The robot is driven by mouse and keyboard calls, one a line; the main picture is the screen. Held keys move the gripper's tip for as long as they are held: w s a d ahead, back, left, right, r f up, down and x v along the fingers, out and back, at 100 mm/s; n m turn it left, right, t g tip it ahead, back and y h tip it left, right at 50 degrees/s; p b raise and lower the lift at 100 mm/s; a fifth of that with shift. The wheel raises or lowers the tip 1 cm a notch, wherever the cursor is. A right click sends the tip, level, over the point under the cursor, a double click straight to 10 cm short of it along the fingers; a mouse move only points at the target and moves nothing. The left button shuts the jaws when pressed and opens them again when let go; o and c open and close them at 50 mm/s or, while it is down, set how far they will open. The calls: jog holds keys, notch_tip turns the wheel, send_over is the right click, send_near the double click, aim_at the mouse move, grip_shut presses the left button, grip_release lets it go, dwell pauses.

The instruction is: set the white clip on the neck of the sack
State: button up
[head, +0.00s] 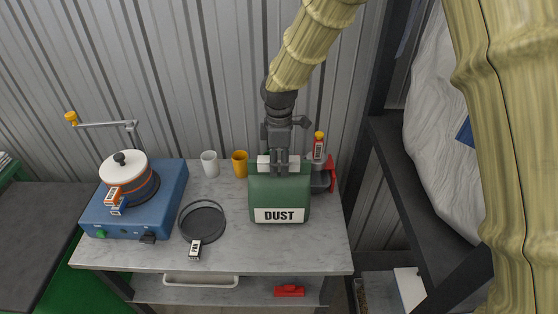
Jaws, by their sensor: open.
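The green sack (280,190), labelled DUST, stands upright at the right of the grey bench. A white bar that looks like the white clip (263,162) lies across the sack's top and shows on both sides of my gripper. My gripper (280,169) points down at the top middle of the sack, open, with its fingers in front of the bar. The gripper hides the middle of the bar and most of the neck. I cannot tell whether the bar grips the neck or whether the fingers touch it.
A blue machine (166,204) with a white-lidded pot stands at the bench's left.

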notch_tip(320, 180, up, 12)
jog(key=b, duration=0.3)
jog(key=shift+r, duration=0.15)
dwell(0.4)
